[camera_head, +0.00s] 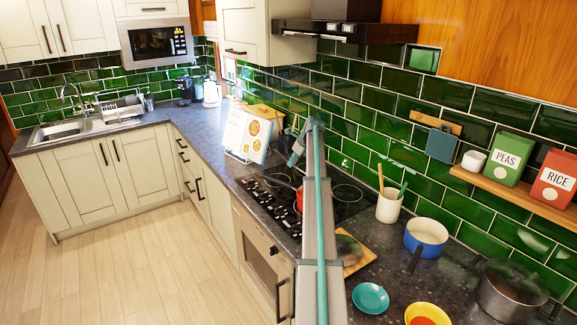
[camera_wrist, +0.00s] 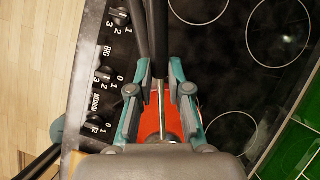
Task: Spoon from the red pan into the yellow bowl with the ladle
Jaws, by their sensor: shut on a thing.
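The red pan (camera_head: 299,196) sits on the black hob, mostly hidden behind my arm in the head view. In the wrist view the red pan (camera_wrist: 151,124) lies below my gripper, partly covered by the fingers. My gripper (camera_wrist: 160,86) is shut on the ladle (camera_wrist: 161,110), whose thin shaft runs between the fingers over the pan. The ladle's bowl end is hidden. The yellow bowl (camera_head: 430,307) stands on the front right counter, cut by the lower picture edge, with something orange-red inside.
A teal plate (camera_head: 370,298), a wooden board (camera_head: 357,254), a blue pan (camera_head: 427,236), a utensil pot (camera_head: 389,207) and a lidded grey pot (camera_head: 507,293) stand right of the hob. An open cookbook (camera_head: 246,136) stands left of it. The green tiled wall rises behind.

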